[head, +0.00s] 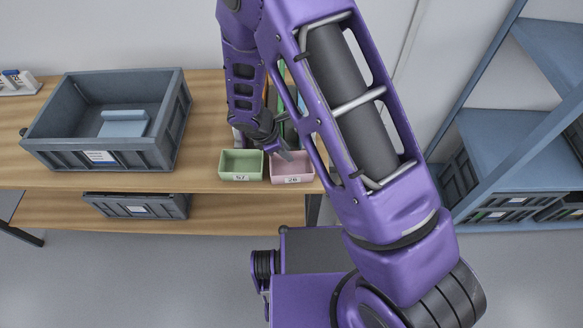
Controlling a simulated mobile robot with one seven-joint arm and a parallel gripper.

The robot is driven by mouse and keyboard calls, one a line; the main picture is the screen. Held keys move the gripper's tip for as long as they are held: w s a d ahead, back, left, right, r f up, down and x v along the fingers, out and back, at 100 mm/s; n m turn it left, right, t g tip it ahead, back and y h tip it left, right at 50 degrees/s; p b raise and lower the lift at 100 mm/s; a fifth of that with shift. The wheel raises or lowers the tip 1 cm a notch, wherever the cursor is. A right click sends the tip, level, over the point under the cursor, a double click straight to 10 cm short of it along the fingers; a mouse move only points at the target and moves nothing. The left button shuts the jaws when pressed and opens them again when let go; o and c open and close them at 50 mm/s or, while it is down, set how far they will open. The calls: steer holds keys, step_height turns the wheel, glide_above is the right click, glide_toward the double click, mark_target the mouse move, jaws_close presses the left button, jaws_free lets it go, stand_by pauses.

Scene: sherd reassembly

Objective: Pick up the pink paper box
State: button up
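The pink paper box (292,170) is a small open tray with a white label on its front. It sits near the front edge of the wooden table, just right of a green box. My gripper (285,155) points down at the pink box's back left corner, in front of it in the picture. Only a small grey part of its fingers shows. I cannot tell whether the fingers touch the box or whether they are open or shut. The box's right rear part is partly hidden by my arm.
The green box (241,164) stands close beside the pink one. A large grey crate (110,118) with a light blue item inside stands at the left. Upright coloured things behind the boxes are partly hidden by my arm. Blue shelving (520,150) with crates stands at the right.

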steer(key=shift+f+b, duration=0.25)
steer(key=shift+b, duration=0.05)
stand_by(0.4)
jaws_close()
